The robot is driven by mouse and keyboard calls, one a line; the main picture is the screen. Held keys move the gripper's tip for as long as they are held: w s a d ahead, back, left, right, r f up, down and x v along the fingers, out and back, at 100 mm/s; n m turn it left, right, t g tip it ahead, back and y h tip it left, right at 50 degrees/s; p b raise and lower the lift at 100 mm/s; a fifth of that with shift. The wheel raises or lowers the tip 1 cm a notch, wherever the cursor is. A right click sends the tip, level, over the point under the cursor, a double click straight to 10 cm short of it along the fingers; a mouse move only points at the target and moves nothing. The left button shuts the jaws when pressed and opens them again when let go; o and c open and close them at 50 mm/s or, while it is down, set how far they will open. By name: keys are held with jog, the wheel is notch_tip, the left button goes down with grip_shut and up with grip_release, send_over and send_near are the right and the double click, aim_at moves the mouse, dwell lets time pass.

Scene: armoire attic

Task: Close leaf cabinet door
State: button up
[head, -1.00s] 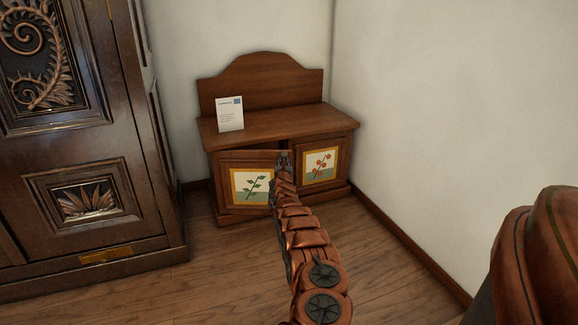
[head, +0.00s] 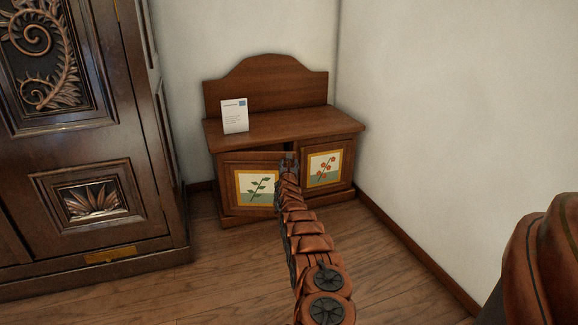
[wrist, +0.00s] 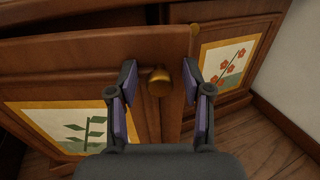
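The leaf cabinet door (head: 232,165) is the left door of a small wooden cabinet (head: 270,128). It bears a green leaf picture and stands partly open, with a dark gap above its top edge. In the wrist view the leaf door (wrist: 60,66) fills the left, with a round brass knob (wrist: 159,82) near its free edge. My gripper (wrist: 157,72) is open, its two fingers on either side of the knob, apart from it as far as I can see. In the head view my gripper (head: 288,163) is at the door's right edge, partly hidden by my arm.
The right door (head: 324,168), with a red flower picture, looks shut. A white card (head: 235,116) stands on the cabinet top. A large dark armoire (head: 85,150) stands at the left, a white wall at the right. Wooden floor (head: 225,270) in front is clear.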

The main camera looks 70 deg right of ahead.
dwell(0.3)
jog(key=shift+s+a+r, duration=0.15)
jog(key=shift+a, duration=0.05)
jog(key=v, duration=1.1)
jog(key=shift+a, duration=0.3)
dwell(0.5)
